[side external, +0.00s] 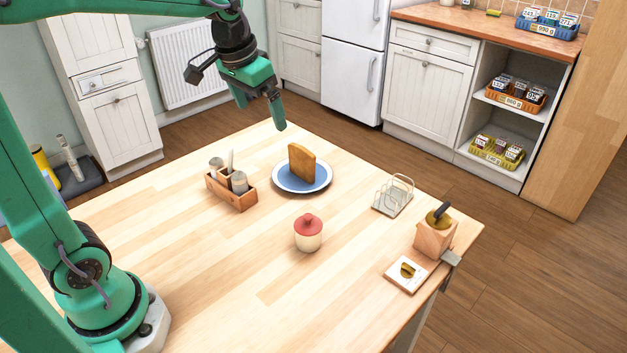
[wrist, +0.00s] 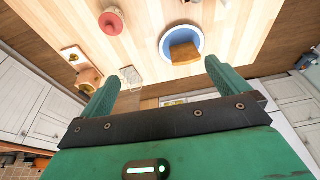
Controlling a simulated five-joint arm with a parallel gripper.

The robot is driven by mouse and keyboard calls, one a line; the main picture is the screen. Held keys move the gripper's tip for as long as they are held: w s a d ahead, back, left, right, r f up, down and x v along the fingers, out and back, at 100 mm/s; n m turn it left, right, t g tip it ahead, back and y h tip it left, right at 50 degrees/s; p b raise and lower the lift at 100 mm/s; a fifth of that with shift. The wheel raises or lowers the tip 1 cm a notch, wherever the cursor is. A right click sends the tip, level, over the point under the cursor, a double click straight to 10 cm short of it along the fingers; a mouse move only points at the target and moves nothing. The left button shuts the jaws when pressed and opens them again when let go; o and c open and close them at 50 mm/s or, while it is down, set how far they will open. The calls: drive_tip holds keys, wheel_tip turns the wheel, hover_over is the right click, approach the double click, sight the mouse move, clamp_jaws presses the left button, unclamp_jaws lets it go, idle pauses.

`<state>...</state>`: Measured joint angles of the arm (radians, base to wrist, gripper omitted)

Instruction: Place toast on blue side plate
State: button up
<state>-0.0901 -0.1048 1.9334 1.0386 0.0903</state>
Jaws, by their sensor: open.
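A slice of toast (side external: 302,162) stands upright on the blue side plate (side external: 283,182), which has a white rim and lies near the far edge of the table. In the wrist view the toast (wrist: 184,54) also shows on the blue plate (wrist: 172,38), above and to the right of the middle. My gripper (side external: 277,122) is in the air above the table's far edge, behind and to the left of the toast, and apart from it. In the wrist view my gripper (wrist: 160,80) has its two green fingers spread, with nothing between them.
A wire toast rack (side external: 393,195) stands empty to the right of the plate. A red-lidded pot (side external: 308,233) stands in front.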

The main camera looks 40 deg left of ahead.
drive_tip(key=s+d+f+t, duration=0.1)
drive_tip(key=s, duration=0.7)
drive_tip(key=s+d+f+t, duration=0.1)
drive_tip(key=s+d+f, duration=0.1)
drive_tip(key=s, duration=0.5)
drive_tip(key=shift+s+d, duration=0.25)
drive_tip(key=shift+s, duration=0.15)
